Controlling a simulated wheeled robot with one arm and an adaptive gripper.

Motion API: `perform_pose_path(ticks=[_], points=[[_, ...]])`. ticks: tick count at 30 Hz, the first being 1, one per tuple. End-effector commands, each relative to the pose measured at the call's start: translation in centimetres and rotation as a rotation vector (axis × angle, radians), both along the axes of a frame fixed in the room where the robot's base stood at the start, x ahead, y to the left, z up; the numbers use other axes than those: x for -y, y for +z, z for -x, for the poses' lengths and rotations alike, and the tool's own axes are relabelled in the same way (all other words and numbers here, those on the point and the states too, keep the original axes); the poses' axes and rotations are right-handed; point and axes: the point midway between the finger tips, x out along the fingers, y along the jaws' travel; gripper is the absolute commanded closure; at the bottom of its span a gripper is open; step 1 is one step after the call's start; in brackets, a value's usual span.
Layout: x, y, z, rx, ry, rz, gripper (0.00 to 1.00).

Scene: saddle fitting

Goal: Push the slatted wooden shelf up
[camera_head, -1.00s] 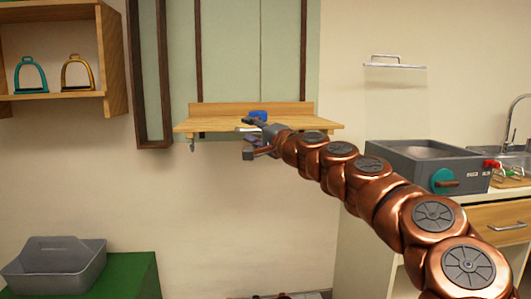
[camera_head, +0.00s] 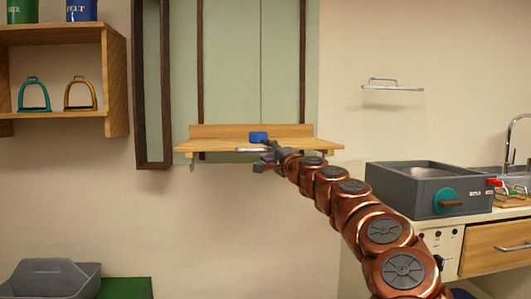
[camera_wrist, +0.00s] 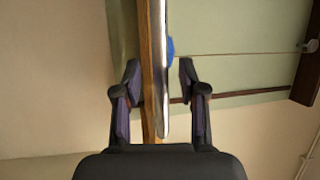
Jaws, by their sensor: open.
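The wooden shelf (camera_head: 215,147) sticks out level from the pale green wall panel, with a low backboard behind it. I cannot make out its slats. A blue object (camera_head: 258,137) stands on it, and a silver strip (camera_head: 252,150) shows along its front edge. My gripper (camera_head: 267,157) is at the shelf's front edge, near the middle. In the wrist view my gripper (camera_wrist: 158,85) is open, with one finger on each side of the shelf edge (camera_wrist: 151,80) and silver strip (camera_wrist: 160,75). Gaps show between the fingers and the edge. My arm hides part of the shelf's right underside.
A grey basin unit (camera_head: 425,190) stands on the counter at right, below a wall rail (camera_head: 392,87). A wall cubby (camera_head: 117,80) with two stirrups is at left. A grey bin (camera_head: 50,278) sits low left. The wall below the shelf is clear.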

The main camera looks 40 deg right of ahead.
Motion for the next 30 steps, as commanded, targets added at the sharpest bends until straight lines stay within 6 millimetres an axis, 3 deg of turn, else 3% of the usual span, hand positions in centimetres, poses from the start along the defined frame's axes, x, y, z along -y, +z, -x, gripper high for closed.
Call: perform_pose_path(ticks=[6,17,28,30], points=[[0.16,0.14,-1.12,-0.001,0.0,0.002,0.59],[0.17,0.24,-1.26,0.0,0.002,0.001,0.6],[0.17,0.24,-1.23,-0.001,0.002,0.002,0.98],[0.17,0.25,-1.23,-0.001,0.001,0.002,1.0]])
